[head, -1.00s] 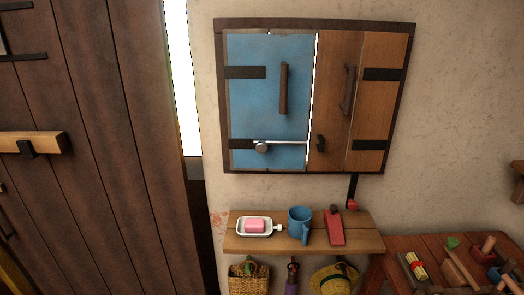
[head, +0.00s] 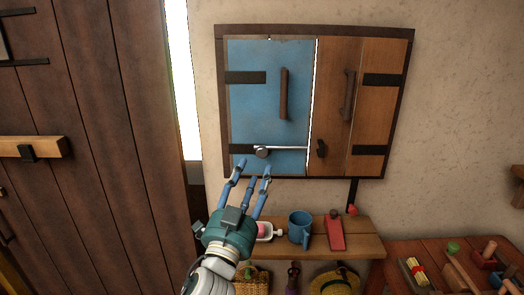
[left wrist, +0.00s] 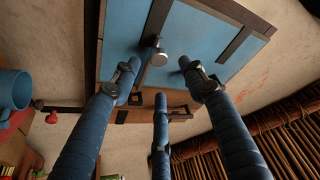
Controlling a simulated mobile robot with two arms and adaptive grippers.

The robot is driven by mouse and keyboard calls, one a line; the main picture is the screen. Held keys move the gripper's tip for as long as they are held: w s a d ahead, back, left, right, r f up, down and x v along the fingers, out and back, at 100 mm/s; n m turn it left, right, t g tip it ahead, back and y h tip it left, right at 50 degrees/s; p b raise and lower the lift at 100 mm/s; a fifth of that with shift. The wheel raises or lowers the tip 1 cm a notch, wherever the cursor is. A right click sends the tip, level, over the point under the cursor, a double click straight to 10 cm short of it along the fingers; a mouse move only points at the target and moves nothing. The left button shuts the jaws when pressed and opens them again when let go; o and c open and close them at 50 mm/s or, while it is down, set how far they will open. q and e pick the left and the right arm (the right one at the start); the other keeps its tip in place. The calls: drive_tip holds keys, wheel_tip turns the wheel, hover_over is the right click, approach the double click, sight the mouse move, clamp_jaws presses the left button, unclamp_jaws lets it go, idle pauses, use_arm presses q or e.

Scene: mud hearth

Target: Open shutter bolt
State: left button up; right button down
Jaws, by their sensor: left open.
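The shutter bolt (head: 285,147) is a thin pale metal rod with a round grey knob (head: 262,152). It lies level across the lower part of the blue shutter leaf (head: 255,105), its right end near the gap beside the brown leaf (head: 331,100). A dark catch (head: 321,147) sits on the brown leaf. My left gripper (head: 253,171) is open and empty, fingers pointing up, just below the knob. In the left wrist view the knob (left wrist: 158,59) shows between and beyond my spread fingers (left wrist: 158,75), apart from them. My right gripper is not in view.
Below the shutters a wooden shelf (head: 365,246) holds a blue mug (head: 299,228), a red wedge-like object (head: 335,232) and a soap dish (head: 265,232) partly hidden by my gripper. Baskets hang beneath. A dark plank door (head: 100,90) stands at left.

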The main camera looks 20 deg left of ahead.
sight(262, 154)
use_arm(q)
drive_tip(key=p+x, duration=0.2)
drive_tip(key=x, duration=0.6)
drive_tip(key=shift+w, duration=0.35)
clamp_jaws()
